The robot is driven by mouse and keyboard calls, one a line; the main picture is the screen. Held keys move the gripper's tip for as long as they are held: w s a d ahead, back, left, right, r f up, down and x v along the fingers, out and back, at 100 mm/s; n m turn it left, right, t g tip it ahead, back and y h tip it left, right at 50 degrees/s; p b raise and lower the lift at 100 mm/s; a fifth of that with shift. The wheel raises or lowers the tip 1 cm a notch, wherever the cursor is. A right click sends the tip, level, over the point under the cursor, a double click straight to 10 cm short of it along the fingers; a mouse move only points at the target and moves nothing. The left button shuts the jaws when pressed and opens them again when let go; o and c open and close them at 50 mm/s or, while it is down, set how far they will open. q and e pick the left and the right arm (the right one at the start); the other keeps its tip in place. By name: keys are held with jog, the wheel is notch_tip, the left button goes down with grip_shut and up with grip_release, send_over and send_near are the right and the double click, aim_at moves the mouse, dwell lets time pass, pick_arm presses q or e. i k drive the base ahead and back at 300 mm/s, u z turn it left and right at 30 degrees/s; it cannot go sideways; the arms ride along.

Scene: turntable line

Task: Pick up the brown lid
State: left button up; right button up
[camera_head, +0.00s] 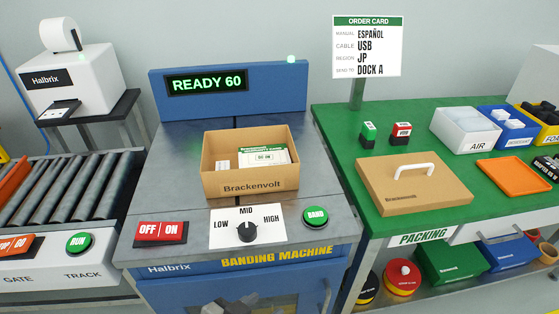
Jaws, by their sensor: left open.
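The brown lid (433,192) lies flat on the green top of the packing table (335,125), with a white arched handle (413,170) on it. An open brown Brackenvolt box (250,180) stands on the banding machine to its left, with a card and small white items inside. My left gripper (240,306) shows only in part at the bottom edge, in front of the banding machine, open and well away from the lid. My right gripper is not in view.
The banding machine (140,190) has a dial, OFF/ON switch and green BAND button (315,216). Two small stamps (401,133) stand behind the lid; an orange tray (513,176) lies right of it. A sign post (357,95) rises at the back.

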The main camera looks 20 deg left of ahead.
aim_at(414, 174)
jog(key=u, duration=3.85)
jog(key=k, duration=1.8)
jog(key=z, duration=1.45)
